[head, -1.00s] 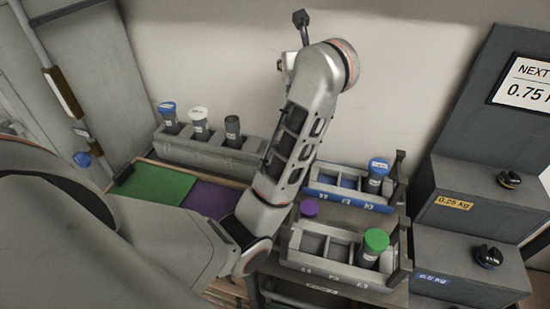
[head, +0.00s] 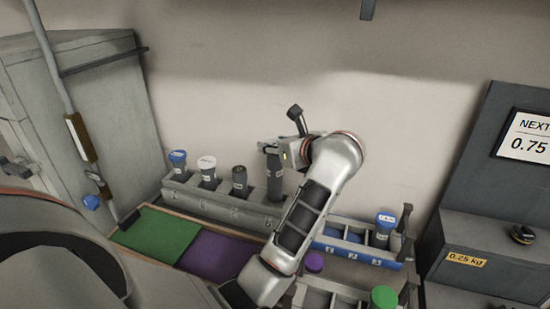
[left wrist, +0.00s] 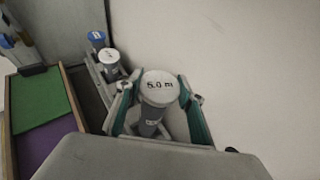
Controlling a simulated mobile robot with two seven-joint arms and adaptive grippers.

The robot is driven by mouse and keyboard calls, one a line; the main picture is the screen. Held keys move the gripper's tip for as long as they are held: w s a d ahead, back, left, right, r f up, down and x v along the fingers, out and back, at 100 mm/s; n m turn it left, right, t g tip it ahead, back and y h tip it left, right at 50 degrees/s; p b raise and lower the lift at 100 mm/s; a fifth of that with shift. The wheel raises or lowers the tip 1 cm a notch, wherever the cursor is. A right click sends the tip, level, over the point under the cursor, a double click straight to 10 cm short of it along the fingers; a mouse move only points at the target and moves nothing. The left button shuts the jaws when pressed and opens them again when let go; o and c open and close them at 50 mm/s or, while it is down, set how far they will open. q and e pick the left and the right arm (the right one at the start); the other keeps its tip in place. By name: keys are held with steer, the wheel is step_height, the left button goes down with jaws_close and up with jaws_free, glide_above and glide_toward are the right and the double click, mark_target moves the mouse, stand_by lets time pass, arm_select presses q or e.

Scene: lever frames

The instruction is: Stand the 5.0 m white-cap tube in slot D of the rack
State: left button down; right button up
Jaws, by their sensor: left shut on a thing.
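The white-cap tube (left wrist: 160,88), marked "5.0 m" on its cap, is between the teal fingers of my left gripper (left wrist: 160,106) in the left wrist view. In the head view my left gripper (head: 272,148) is shut on the tube's upper end, and the grey tube body (head: 274,182) hangs upright below it. The tube is at the right end of the long grey rack (head: 225,208). Its lower end meets the rack's top edge in the picture; I cannot tell how deep it sits. The cap is hidden by the gripper in the head view. My right gripper is not in view.
The rack also holds a blue-cap tube (head: 178,160), another white-cap tube (head: 207,165) and a dark-topped tube (head: 240,180). Green (head: 160,235) and purple (head: 215,255) mats lie in front. A blue-fronted rack (head: 345,247) stands to the right, with a green-cap tube (head: 384,297) nearer.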

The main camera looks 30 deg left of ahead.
mark_target(275, 157)
arm_select(q)
step_height(275, 157, down, 3)
steer(key=shift+f, duration=0.3)
steer(key=shift+f, duration=0.15)
steer(key=c, duration=1.3)
jaws_free()
